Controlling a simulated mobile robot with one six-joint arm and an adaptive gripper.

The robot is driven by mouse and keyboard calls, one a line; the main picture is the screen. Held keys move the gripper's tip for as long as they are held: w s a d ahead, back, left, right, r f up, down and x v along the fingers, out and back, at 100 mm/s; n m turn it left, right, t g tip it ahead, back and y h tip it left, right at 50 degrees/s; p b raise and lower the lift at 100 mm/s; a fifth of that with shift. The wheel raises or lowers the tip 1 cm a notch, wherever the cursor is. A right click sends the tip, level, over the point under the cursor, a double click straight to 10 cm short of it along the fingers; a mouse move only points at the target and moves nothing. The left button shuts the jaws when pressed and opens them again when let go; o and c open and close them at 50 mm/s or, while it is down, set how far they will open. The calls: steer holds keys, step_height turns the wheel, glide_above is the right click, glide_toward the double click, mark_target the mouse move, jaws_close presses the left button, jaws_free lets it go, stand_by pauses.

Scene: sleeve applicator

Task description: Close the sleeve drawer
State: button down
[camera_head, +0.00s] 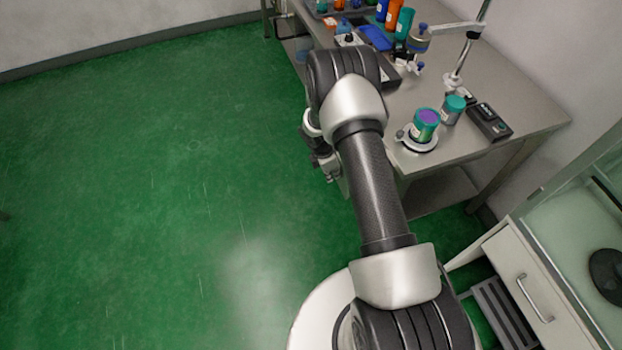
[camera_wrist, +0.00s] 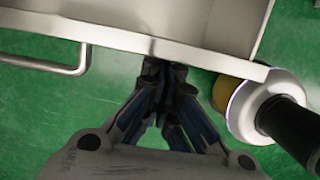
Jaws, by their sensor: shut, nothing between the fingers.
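The sleeve drawer (camera_wrist: 205,52) spans the top of the wrist view as a pale grey metal tray. Its front panel faces my gripper, and part of its open inside shows, bare where visible. Its bar handle (camera_wrist: 50,67) is at the left of the panel. My gripper (camera_wrist: 163,72) is shut and empty, with the fingertips close to the drawer front, right of the handle. I cannot tell whether they touch it. In the head view my arm hides the drawer and the fingertips.
A steel bench (camera_head: 468,140) holds a teal jar (camera_head: 425,124) on a round stand, another jar (camera_head: 453,108), a black device (camera_head: 490,121) and several bottles. A white cabinet with a handled drawer (camera_head: 532,296) stands at the lower right. The green floor (camera_head: 170,190) left of the bench is clear.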

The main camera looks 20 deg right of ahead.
steer(key=d, duration=1.5)
steer(key=shift+d, duration=0.2)
steer(key=a, duration=0.4)
steer(key=shift+a+r+b, duration=0.15)
steer(key=shift+a+b, duration=0.1)
steer(key=shift+b, duration=0.05)
steer(key=p+v, duration=0.3)
steer(key=v, duration=0.6)
steer(key=shift+r, duration=0.35)
